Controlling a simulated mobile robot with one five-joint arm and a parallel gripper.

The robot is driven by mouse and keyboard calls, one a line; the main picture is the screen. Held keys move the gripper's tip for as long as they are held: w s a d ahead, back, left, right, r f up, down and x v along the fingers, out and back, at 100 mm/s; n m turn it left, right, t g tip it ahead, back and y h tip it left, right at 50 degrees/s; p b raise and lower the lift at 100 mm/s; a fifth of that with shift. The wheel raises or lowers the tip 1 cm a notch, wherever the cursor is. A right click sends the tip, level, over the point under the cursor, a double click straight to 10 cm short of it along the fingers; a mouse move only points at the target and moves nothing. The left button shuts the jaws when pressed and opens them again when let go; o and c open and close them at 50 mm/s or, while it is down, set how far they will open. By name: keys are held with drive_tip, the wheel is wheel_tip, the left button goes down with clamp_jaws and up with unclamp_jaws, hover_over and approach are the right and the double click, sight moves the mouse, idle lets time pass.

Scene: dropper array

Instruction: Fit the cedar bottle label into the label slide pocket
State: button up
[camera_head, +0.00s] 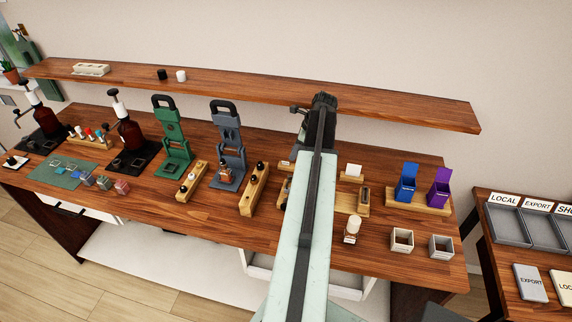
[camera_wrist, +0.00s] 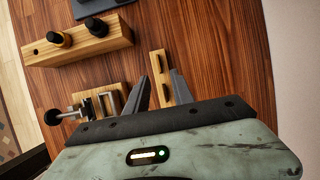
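In the wrist view my gripper (camera_wrist: 160,76) has its two dark fingers apart, with a clear gap between them. No object shows between the fingertips. A small wooden block (camera_wrist: 158,58) with a slot lies on the bench just beyond the gap. A wooden fixture (camera_wrist: 90,103) with a metal clamp and a metal bracket stands left of the fingers. I cannot tell which of these is the label slide pocket. My arm hides part of the bench.
In the head view a blue box (camera_head: 405,184) and a purple box (camera_head: 438,194) stand right, behind two small open containers (camera_head: 402,240). A shelf (camera_head: 250,97) runs along the back.

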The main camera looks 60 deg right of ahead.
sight(286, 163)
drive_tip(key=shift+w+a, duration=0.1)
drive_tip(key=shift+w, duration=0.3)
drive_tip(key=b+x, duration=0.1)
drive_tip(key=x, duration=0.1)
drive_tip(key=b+x, duration=0.1)
drive_tip(key=b, duration=0.1)
drive_tip(key=b+x, duration=0.2)
drive_tip(key=shift+w+a+f, duration=0.1)
drive_tip(key=shift+w+f, duration=0.1)
drive_tip(key=shift+w, duration=0.2)
drive_tip(key=shift+r, duration=0.2)
clamp_jaws()
